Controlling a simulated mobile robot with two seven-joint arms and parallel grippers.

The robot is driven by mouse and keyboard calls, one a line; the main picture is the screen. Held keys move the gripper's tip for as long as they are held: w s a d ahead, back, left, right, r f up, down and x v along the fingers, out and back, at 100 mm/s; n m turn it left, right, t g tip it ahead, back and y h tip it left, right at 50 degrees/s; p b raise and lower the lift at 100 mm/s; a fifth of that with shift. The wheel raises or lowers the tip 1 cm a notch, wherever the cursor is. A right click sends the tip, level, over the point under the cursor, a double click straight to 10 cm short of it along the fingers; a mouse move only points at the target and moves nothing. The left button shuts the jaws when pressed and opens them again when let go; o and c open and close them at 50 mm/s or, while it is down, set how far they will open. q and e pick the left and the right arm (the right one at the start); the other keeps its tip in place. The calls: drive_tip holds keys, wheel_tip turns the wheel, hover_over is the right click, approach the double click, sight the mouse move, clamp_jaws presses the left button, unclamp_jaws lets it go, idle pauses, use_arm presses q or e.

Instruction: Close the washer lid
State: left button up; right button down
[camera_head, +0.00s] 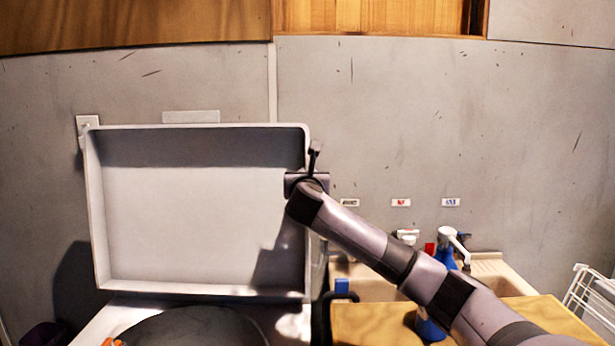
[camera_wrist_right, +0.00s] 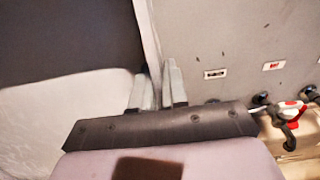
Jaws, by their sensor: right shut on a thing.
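The washer lid (camera_head: 190,220) stands raised, nearly upright, with its white inner face toward me in the head view. Below it is the white top of the washer (camera_head: 92,328) with a dark round opening (camera_head: 195,328). My right gripper (camera_head: 311,168) is at the lid's right edge, in its upper part. In the right wrist view, the lid (camera_wrist_right: 65,112) is on the left and its edge runs down between the two fingers of my right gripper (camera_wrist_right: 157,88), which is shut on it. The fingertips are partly hidden in the head view. My left gripper is not in view.
A sink (camera_head: 368,290) and a wooden top (camera_head: 372,325) are to the right of the washer. A blue spray bottle (camera_head: 445,256) stands by the sink, partly behind my right arm. A white wire rack (camera_head: 590,300) is at the far right. A grey wall (camera_head: 400,120) is behind.

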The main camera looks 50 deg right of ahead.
drive_tip(key=f+v, duration=0.4)
drive_tip(key=v, duration=1.4)
idle(1.2)
drive_tip(key=shift+f, duration=0.1)
drive_tip(key=shift+c, duration=1.7)
unclamp_jaws()
drive_tip(key=shift+a, duration=0.1)
drive_tip(key=shift+o, duration=0.3)
